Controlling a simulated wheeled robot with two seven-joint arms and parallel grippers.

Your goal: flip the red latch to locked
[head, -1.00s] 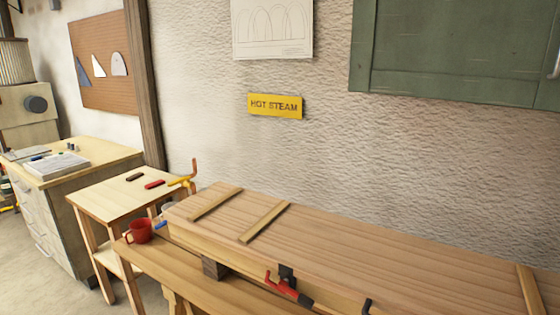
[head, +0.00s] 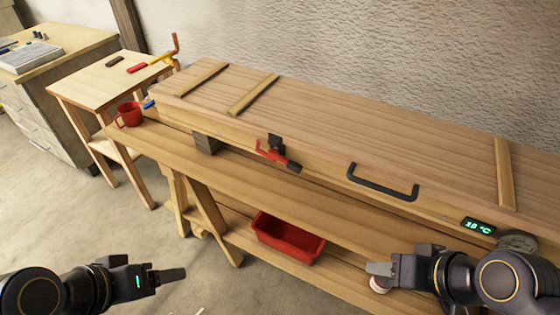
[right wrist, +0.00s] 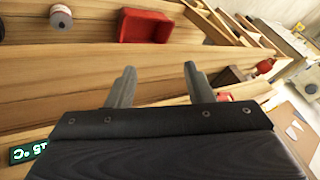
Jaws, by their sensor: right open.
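The red latch (head: 272,153) is a red lever with a dark tip, beside a black catch (head: 276,142) on the front of the long wooden box (head: 330,125). Whether it is locked is too small to tell. My right gripper (head: 380,268) is open and empty, in front of the bench, right of and well apart from the latch.
A black handle (head: 383,188) sticks out right of the latch. A display (head: 478,226) and round gauge (head: 517,241) are farther right. A red tray (head: 288,238) sits below the bench top (head: 240,190). A red mug (head: 129,114) stands at its left end, near a small table (head: 105,85).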

